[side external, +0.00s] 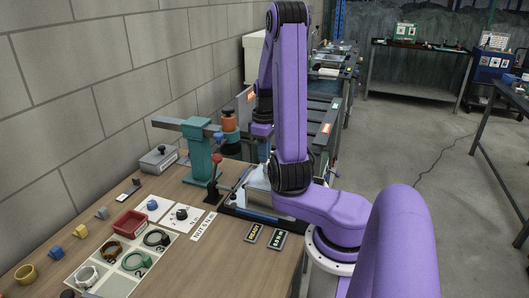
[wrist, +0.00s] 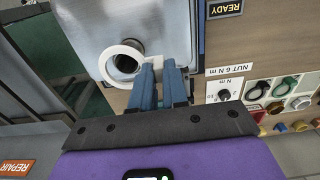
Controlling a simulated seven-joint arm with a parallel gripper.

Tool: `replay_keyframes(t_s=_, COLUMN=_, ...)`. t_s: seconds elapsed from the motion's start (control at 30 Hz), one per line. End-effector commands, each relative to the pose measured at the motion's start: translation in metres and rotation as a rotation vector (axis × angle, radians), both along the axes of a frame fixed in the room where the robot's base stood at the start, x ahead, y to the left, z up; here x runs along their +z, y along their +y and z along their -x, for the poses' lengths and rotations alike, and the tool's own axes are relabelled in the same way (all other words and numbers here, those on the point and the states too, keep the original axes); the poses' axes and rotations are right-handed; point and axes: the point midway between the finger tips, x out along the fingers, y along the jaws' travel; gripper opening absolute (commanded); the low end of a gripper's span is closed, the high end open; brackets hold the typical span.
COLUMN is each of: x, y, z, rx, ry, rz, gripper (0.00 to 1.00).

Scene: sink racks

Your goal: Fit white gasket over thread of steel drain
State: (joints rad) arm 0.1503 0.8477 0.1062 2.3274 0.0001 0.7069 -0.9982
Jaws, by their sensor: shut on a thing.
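The white gasket (wrist: 107,64) is a flat ring at the upper left of the wrist view, beside my blue fingertips. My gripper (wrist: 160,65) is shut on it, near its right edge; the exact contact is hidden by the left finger. The dark round end of the steel drain (wrist: 126,64) shows through the ring's opening, off-centre. It stands out from a shiny steel sheet (wrist: 110,20). I cannot tell whether the gasket is around the thread or just in front of it. In the side view my arm hides the gripper and gasket.
A teal stand (side external: 201,158) with a grey bar is at the back of the wooden bench. A red bin (side external: 130,223) and a white tray (side external: 112,292) with several rings are at the front left. READY (side external: 254,232) and NUT 6 N m labels lie nearby.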

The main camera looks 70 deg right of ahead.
Motion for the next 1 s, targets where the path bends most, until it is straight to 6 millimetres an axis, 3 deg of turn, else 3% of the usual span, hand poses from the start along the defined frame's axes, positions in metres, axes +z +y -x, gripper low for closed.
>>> replay_keyframes(t_s=1.0, x=-0.013, y=0.0, z=0.0, rx=0.0, ry=0.0, rz=-0.001, gripper=0.0)
